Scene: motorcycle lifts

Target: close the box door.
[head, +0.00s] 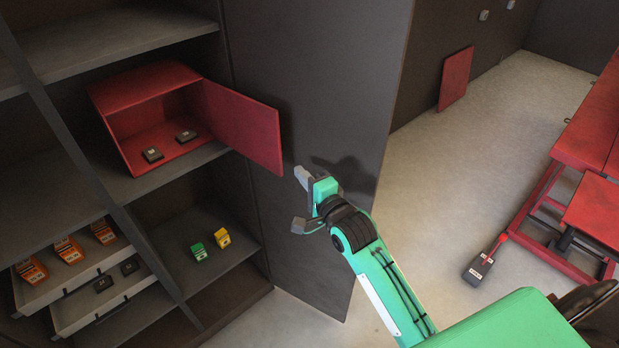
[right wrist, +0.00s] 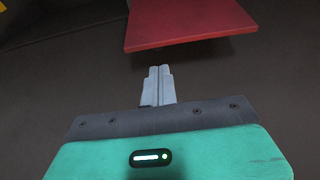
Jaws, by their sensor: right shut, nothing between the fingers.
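A red box (head: 152,90) stands on a shelf, with its front open. Its red door (head: 242,128) hangs from the right side of the opening and is swung wide out to the right. Two small dark objects (head: 168,145) lie inside the box. My right gripper (head: 300,173) is just right of the door's free edge, apart from it as far as I can tell. In the right wrist view, its fingertips (right wrist: 160,70) are together and empty, with the red door (right wrist: 185,25) ahead of them. My left gripper is not in view.
The dark shelf unit's side panel (head: 320,60) stands behind my right gripper. Below the box are green and yellow items (head: 210,245) and pale trays (head: 100,290) with orange items. A red lift (head: 590,130) stands at the right. Open floor (head: 450,170) lies between.

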